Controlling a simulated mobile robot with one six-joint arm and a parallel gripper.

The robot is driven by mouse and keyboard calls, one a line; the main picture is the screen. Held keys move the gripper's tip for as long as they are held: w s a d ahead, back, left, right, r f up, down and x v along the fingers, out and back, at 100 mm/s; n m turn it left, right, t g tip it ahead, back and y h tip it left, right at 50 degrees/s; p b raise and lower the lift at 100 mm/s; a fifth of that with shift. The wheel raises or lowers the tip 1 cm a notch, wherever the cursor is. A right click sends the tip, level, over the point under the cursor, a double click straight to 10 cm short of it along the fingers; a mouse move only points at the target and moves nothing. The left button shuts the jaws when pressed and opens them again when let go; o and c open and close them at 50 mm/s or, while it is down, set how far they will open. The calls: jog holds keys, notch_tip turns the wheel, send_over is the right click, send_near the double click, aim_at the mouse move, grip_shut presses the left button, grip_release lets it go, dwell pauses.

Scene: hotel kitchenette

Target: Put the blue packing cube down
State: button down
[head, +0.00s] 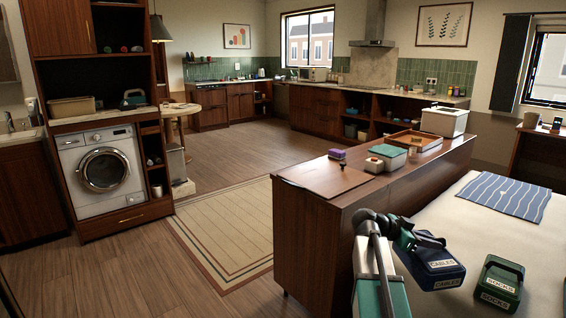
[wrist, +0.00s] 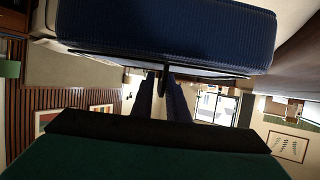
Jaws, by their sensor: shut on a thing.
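The blue packing cube (head: 432,269) carries CABLES labels and is at the lower right of the head view, over the pale surface (head: 480,225). My gripper (head: 428,240) is shut on it at its upper far side. The cube's blue fabric (wrist: 165,28) fills the top of the wrist view, with my gripper's fingers (wrist: 163,92) below it. I cannot tell whether the cube's underside touches the pale surface. A dark green packing cube (head: 499,280) marked SOCKS stands on the pale surface to the right, apart from the blue one.
A blue striped cloth (head: 503,195) lies farther back on the pale surface. A long wooden counter (head: 320,205) runs along its left edge, bearing a teal-lidded box (head: 388,158), a wooden tray (head: 413,141) and a white bin (head: 444,122). Bare surface shows between cubes and cloth.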

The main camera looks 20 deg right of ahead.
jog(key=w+a+n+t+y, duration=0.3)
jog(key=w+a+n+t, duration=0.3)
jog(key=a, duration=0.9)
jog(key=w+a+r+n+t+y, duration=0.1)
jog(key=w+a+n+t+y, duration=0.3)
jog(key=w+a, duration=0.7)
jog(key=w+a+n+t+y, duration=0.4)
jog(key=a+n, duration=0.3)
jog(key=a, duration=1.1)
notch_tip(320, 180, up, 19)
jog(key=w+a+n+t+y+p, duration=0.1)
jog(key=a+n+y+p, duration=0.1)
jog(key=p, duration=1.2)
jog(key=shift+a+n+t, duration=0.4)
jog(key=shift+a, duration=0.1)
